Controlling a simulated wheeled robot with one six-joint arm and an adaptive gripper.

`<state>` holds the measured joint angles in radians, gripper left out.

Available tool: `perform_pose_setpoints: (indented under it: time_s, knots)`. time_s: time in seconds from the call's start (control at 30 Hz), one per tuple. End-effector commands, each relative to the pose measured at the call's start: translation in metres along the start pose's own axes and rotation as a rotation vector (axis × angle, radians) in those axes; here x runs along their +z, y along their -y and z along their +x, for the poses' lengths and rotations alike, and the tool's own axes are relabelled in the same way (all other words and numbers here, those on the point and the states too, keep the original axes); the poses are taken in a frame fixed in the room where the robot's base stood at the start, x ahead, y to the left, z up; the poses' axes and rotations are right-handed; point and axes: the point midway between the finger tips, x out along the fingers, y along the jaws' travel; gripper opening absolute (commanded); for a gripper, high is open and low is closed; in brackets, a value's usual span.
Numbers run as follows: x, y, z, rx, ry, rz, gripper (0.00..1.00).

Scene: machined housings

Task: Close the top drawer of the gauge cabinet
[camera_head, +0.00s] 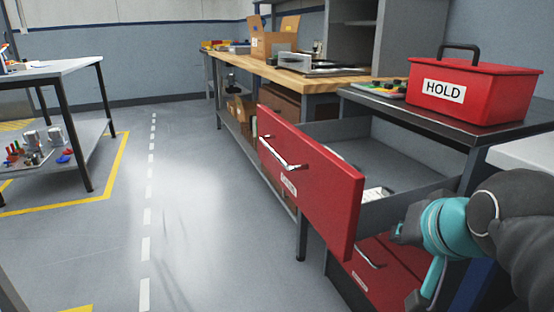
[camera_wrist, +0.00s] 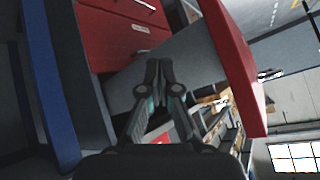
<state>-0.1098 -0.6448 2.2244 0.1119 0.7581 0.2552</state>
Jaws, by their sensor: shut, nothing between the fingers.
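The top drawer (camera_head: 310,180) of the gauge cabinet is pulled far out. It has a red front with a silver bar handle (camera_head: 280,153) and a grey inside, where a few small pale items lie. The lower red drawers (camera_head: 385,275) of the cabinet look shut. In the wrist view the red front (camera_wrist: 237,65) of the open drawer crosses the upper right, seen edge-on, with its grey side wall behind my gripper. My gripper (camera_wrist: 158,65) is shut and empty, beside the drawer's outer side. In the head view my arm's end is at the right, near the drawer's side.
A red box marked HOLD (camera_head: 470,90) stands on the dark cabinet top (camera_head: 440,122). A wooden workbench (camera_head: 290,73) with a cardboard box (camera_head: 275,38) runs behind. A metal table (camera_head: 60,70) stands at the left. The floor (camera_head: 195,220) in front of the drawer is clear.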

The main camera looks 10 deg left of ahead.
Motion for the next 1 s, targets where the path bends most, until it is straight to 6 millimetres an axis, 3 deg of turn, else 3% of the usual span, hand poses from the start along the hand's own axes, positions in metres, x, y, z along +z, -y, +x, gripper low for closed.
perform_pose_setpoints:
  time_s: [0.27,0.57,0.8,1.0]
  knots:
    - [0.073,-0.034,0.025,0.073,0.162,-0.235,0.00]
    - [0.096,0.004,0.055,-0.014,0.281,-0.340,0.00]
    - [0.130,0.041,0.079,-0.092,0.399,-0.451,0.00]
    - [0.112,0.119,0.106,-0.282,0.261,-0.637,0.00]
